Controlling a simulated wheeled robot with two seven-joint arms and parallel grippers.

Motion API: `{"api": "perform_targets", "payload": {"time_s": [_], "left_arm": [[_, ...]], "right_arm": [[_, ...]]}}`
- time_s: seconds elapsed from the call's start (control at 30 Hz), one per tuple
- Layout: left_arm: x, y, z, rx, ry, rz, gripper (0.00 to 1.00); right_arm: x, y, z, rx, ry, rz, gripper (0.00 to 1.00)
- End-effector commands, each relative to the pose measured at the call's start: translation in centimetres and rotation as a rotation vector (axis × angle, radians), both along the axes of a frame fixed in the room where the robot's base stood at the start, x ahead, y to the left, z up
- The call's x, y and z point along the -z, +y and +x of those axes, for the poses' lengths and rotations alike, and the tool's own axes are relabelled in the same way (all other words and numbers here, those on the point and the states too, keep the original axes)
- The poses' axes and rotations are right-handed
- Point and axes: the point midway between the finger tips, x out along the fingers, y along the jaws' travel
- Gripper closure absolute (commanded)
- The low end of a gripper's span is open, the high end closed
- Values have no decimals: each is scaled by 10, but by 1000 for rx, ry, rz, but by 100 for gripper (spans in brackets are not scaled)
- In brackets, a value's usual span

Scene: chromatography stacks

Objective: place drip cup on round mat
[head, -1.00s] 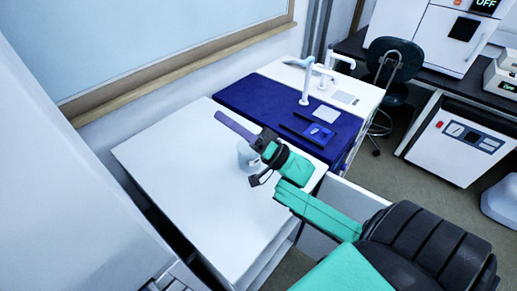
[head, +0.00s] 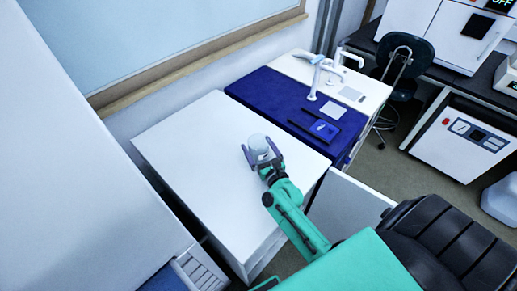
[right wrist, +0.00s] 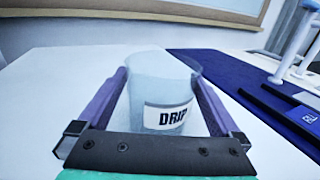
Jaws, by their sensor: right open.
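The drip cup (head: 258,143) is a clear, pale cup standing upright on the white bench top. In the right wrist view the cup (right wrist: 160,88) shows a white label reading "DRIP". My right gripper (head: 257,149) is open, with one purple finger on each side of the cup. In the right wrist view the fingers flank the cup; whether they touch it I cannot tell. I cannot make out a round mat in either view. My left gripper is not in view.
A dark blue mat (head: 270,92) covers the bench section behind the cup, with a small dark tray (head: 318,127) and a white square (head: 333,111) on it. White posts (head: 315,80) stand there. The white bench top (head: 195,150) left of the cup is clear.

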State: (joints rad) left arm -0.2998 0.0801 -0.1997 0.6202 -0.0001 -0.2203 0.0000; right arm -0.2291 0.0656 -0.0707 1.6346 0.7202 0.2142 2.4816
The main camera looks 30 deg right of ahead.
Motion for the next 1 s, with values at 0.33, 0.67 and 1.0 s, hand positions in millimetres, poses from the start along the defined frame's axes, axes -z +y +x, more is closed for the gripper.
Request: {"api": "perform_targets", "payload": {"time_s": [0.33, 0.67, 1.0], "left_arm": [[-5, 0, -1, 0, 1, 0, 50], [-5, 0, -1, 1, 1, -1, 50], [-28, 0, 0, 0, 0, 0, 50]], "right_arm": [[0, -1, 25, 0, 0, 0, 0], [-1, -1, 24, 0, -1, 0, 73], [-26, 5, 30, -2, -1, 0, 73]]}}
